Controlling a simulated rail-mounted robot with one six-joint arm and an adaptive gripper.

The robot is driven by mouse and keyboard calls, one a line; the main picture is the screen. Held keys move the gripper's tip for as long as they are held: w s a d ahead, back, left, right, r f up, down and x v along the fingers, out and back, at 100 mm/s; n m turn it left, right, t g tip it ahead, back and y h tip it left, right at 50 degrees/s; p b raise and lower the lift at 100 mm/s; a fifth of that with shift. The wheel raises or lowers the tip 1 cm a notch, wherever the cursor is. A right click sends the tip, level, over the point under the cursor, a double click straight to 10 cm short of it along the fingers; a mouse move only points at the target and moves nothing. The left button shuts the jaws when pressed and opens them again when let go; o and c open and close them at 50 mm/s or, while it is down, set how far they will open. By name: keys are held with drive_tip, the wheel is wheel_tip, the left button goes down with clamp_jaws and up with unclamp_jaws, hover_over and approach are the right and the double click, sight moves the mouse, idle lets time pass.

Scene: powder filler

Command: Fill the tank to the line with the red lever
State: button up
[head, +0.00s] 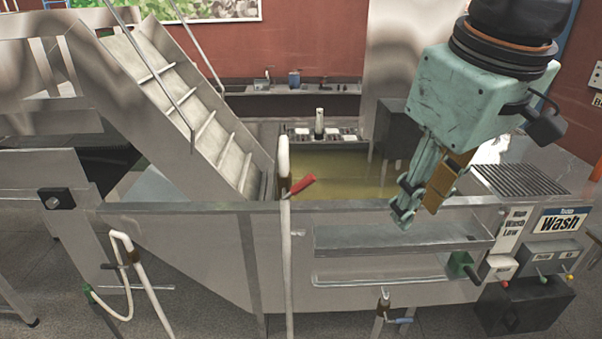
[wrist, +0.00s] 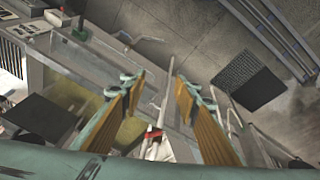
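The red lever (head: 299,187) sits on the white upright pipe (head: 287,240) at the tank's front edge and points up to the right. It also shows in the wrist view (wrist: 154,133), low between my fingers. The metal tank (head: 270,235) holds murky yellow-green water (head: 345,172). I cannot make out a fill line. My gripper (head: 416,212) is in the air to the right of the lever, fingers pointing down, clear of it. In the wrist view my gripper (wrist: 161,78) is open, with nothing between its fingertips.
A sloped conveyor (head: 190,110) rises at the left. A ledge (head: 390,235) runs along the tank front below my gripper. A control panel with a Wash sign (head: 560,222) stands at the right. A pipe with a blue handle (head: 400,320) is low in front.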

drive_tip(key=w+a+r+n+p, duration=0.1)
drive_tip(key=w+a+n+p, duration=0.2)
drive_tip(key=w, duration=0.6)
drive_tip(key=n+g+p, duration=0.2)
drive_tip(key=n+p, duration=0.1)
drive_tip(key=n, duration=0.8)
approach(302, 180)
drive_tip(key=r, duration=0.2)
drive_tip(key=shift+s+f, duration=0.2)
drive_tip(key=shift+s, duration=0.05)
drive_tip(key=shift+f, duration=0.1)
drive_tip(key=shift+w+a+f, duration=0.1)
drive_tip(key=shift+w+f, duration=0.25)
drive_tip(key=shift+f, duration=1.9)
drive_tip(key=shift+w+f, duration=0.3)
drive_tip(key=shift+f, duration=1.9)
drive_tip(key=shift+w+a+f, duration=0.1)
drive_tip(key=shift+w+f, duration=0.25)
drive_tip(key=shift+f, duration=1.9)
drive_tip(key=shift+c, duration=0.5)
clamp_jaws()
